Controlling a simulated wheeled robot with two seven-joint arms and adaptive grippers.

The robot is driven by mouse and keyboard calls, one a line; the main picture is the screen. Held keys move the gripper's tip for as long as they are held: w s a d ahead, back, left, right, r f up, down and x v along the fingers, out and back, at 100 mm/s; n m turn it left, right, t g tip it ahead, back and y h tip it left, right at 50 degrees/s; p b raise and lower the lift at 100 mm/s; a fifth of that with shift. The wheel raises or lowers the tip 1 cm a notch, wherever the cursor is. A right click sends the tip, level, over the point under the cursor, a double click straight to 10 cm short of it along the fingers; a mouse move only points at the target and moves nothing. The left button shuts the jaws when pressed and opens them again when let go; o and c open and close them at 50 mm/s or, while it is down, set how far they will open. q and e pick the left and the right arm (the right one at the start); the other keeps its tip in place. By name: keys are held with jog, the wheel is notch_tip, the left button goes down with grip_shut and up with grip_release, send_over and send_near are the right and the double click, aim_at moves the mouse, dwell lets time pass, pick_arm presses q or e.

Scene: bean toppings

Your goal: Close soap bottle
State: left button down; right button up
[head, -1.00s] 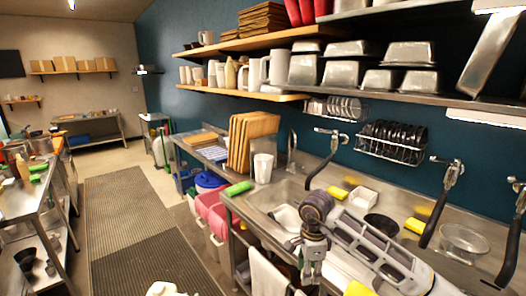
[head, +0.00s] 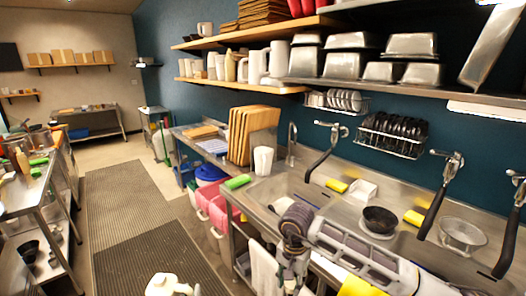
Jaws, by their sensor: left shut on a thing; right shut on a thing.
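I cannot identify a soap bottle with certainty. A pale white rounded object with a knob-like top (head: 165,285) shows at the bottom edge, cut off by the frame. I cannot tell whether it is a bottle or part of my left arm. My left gripper cannot be made out. My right gripper (head: 292,270) hangs downward in front of the sink counter. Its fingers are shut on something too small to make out. A green object (head: 238,182) lies on the counter's left end, left of my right gripper and apart from it.
A steel sink counter (head: 318,211) runs along the right, with yellow sponges (head: 336,186) and a dark bowl (head: 380,219). A white towel (head: 264,268) hangs on its front. Pink bins (head: 217,214) stand left of it. The matted aisle (head: 130,205) is clear.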

pick_arm(q)
jog(key=shift+r, duration=0.1)
pick_arm(e)
jog(key=s+a+f+n, duration=0.4)
jog(key=n, duration=0.6)
jog(key=w+d+f+m, duration=0.1)
jog(key=d, duration=0.7)
jog(key=w+d+f+m, duration=0.1)
jog(key=d+m, duration=0.1)
jog(key=d, duration=0.7)
jog(key=shift+w+d+f, duration=0.25)
jog(key=shift+w+d, duration=0.05)
jog(key=shift+w, duration=0.05)
pick_arm(q)
jog(key=d+r+m+g+h, duration=0.2)
jog(key=d+r+m+h, duration=0.2)
jog(key=d, duration=0.4)
jog(key=w+d+r+m+g+h, duration=0.1)
jog(key=d+r+m+g+h, duration=0.1)
jog(key=d+r+m+h, duration=0.2)
jog(key=shift+w+d+r+h, duration=0.15)
jog(key=shift+d+r+h, duration=1.4)
jog(key=shift+d+h, duration=0.4)
jog(key=shift+d, duration=0.1)
